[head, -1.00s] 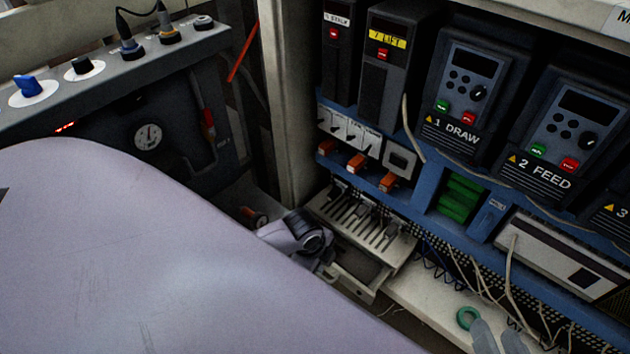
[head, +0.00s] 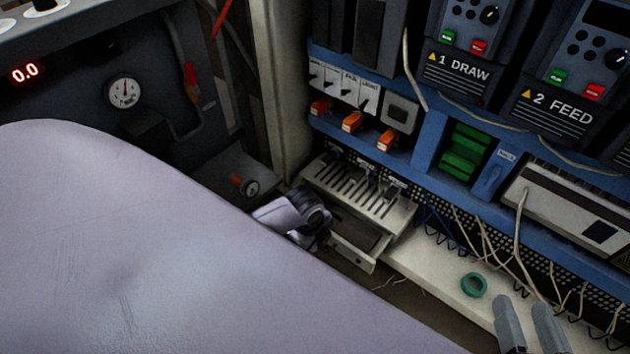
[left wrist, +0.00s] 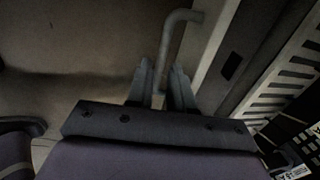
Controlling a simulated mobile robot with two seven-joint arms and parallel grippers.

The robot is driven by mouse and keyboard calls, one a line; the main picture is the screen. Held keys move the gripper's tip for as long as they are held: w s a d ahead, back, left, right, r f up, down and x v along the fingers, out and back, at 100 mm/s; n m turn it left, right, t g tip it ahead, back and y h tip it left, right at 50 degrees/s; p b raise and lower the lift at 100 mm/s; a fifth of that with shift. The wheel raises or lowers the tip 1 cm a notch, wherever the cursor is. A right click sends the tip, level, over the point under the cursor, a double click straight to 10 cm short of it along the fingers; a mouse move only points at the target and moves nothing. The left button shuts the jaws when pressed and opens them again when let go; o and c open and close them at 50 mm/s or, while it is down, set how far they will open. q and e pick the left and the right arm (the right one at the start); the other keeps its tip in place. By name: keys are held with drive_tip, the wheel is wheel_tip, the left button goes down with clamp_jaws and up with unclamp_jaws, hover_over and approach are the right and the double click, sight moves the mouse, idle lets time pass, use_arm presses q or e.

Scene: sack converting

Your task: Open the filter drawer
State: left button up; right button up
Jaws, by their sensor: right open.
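The filter drawer (head: 355,249) is a pale, shallow drawer under a slotted white cover in the head view. It stands partly pulled out, with its dark inside showing. My left gripper (head: 312,222) is at the drawer's front left; its fingertips are hidden there. In the left wrist view its two fingers (left wrist: 162,72) are close on either side of a grey bent bar handle (left wrist: 183,19) and appear closed on it. My right gripper (head: 522,303) is at the bottom right of the head view, fingers apart and empty.
A green ring (head: 474,285) lies on the white ledge (head: 435,272) right of the drawer, near my right gripper. Loose wires (head: 484,240) hang beside it. The slotted cover (head: 362,190) and blue panel (head: 425,150) stand above. A gauge box (head: 122,92) is at left.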

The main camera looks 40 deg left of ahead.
use_arm(q)
clamp_jaws()
idle(1.5)
